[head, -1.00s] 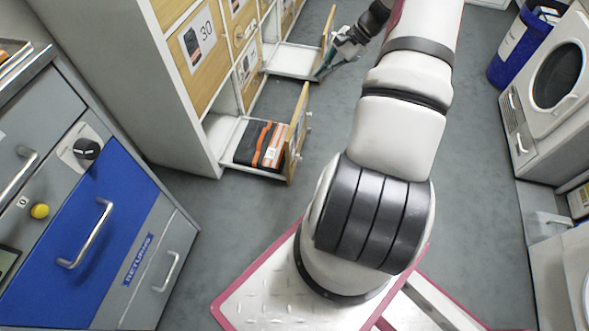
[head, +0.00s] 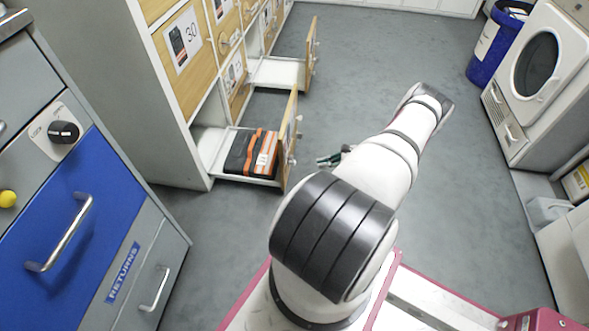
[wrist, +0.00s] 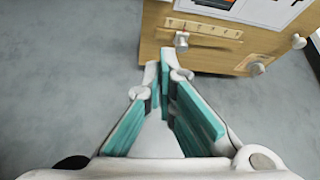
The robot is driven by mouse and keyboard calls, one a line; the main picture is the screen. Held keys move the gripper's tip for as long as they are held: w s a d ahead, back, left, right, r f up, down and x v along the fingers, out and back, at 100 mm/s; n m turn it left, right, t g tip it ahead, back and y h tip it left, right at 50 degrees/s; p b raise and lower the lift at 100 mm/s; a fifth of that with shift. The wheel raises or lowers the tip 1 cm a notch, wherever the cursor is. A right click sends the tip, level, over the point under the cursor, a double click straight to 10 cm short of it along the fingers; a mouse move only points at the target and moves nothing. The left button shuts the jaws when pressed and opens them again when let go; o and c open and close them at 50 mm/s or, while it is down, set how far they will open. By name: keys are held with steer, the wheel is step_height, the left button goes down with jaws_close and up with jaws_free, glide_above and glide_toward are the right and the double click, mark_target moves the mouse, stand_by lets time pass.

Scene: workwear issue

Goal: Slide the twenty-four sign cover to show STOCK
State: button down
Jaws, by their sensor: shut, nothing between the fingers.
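My gripper (head: 335,157) is shut and empty in the head view, close to the front of the nearer open compartment. In the wrist view its teal fingers (wrist: 163,85) converge just short of a wooden front (wrist: 215,57). That front carries a slotted strip (wrist: 205,28) with small marks, a round knob (wrist: 181,40) at its left part, and a small plate (wrist: 246,62) at lower right. I cannot read the number 24 or the word STOCK in either view, so I cannot tell which part is the sign cover. The fingers look apart from the knob.
A black and orange case (head: 250,153) lies in the nearer pulled-out compartment, behind its wooden front (head: 290,140). A farther one (head: 312,50) also sticks out. The blue returns cabinet (head: 60,235) stands at left, a dryer (head: 535,85) at right.

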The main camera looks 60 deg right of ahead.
mark_target(289, 157)
steer(key=shift+a+f, duration=0.1)
steer(key=shift+f, duration=0.15)
steer(key=w+a+f+b, duration=0.1)
steer(key=w+a+b, duration=0.2)
steer(key=w, duration=0.5)
steer(key=shift+w+a, duration=0.25)
steer(key=shift+w, duration=0.05)
stand_by(0.3)
